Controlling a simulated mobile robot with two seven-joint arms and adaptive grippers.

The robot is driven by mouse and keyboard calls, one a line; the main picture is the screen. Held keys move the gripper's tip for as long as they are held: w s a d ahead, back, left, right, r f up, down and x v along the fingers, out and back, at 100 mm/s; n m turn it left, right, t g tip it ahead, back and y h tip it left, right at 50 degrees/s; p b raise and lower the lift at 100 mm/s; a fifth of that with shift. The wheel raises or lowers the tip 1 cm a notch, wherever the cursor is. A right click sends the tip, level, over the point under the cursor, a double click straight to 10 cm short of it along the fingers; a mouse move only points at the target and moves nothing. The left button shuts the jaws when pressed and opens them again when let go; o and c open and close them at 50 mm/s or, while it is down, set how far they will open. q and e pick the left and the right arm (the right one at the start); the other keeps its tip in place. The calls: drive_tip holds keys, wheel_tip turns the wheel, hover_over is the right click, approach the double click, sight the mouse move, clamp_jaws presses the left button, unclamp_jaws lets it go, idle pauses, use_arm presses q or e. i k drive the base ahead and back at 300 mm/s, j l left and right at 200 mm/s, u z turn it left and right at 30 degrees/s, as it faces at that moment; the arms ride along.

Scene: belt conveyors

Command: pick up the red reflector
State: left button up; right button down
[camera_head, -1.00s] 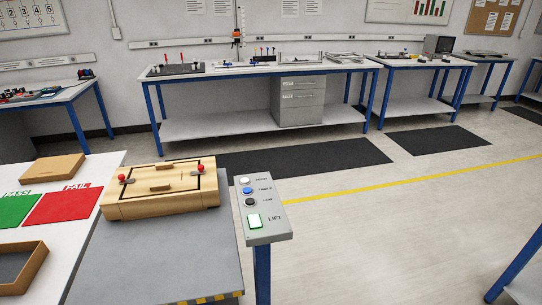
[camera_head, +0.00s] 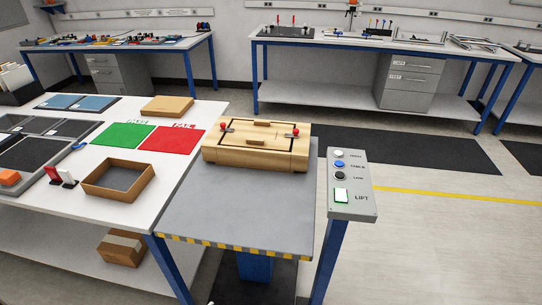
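A small red upright piece (camera_head: 53,174), which looks like the red reflector, stands at the left on the white table (camera_head: 105,213). A white upright piece (camera_head: 67,178) stands just right of it. Both are too small to make out in detail. The red piece is between a dark grey tray (camera_head: 33,160) and an open brown box frame (camera_head: 92,190). Neither of my grippers is in view.
An orange block (camera_head: 10,178) lies in the tray area at the far left. A green mat (camera_head: 118,135) and a red mat (camera_head: 172,141) lie farther back. A wooden box (camera_head: 257,158) sits on the grey lift table (camera_head: 235,212); a control post (camera_head: 350,207) stands at its right.

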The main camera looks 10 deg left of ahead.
sight(52, 171)
drive_tip(key=u, duration=1.9)
drive_tip(key=i+j+z, duration=0.1)
drive_tip(key=z, duration=0.35)
drive_tip(key=j+z, duration=0.15)
drive_tip(key=z, duration=0.3)
drive_tip(key=i+j+z, duration=0.1)
drive_tip(key=z, duration=0.4)
drive_tip(key=j+z, duration=0.3)
drive_tip(key=j, duration=0.2)
drive_tip(key=j+z, duration=0.25)
drive_tip(key=j, duration=0.25)
drive_tip(key=k+j+z, duration=0.15)
drive_tip(key=j, duration=0.35)
drive_tip(key=j+z, duration=0.15)
drive_tip(key=j, duration=0.65)
drive_tip(key=k+j, duration=0.15)
drive_tip(key=j, duration=0.15)
drive_tip(key=k+j, duration=0.1)
drive_tip(key=j, duration=0.25)
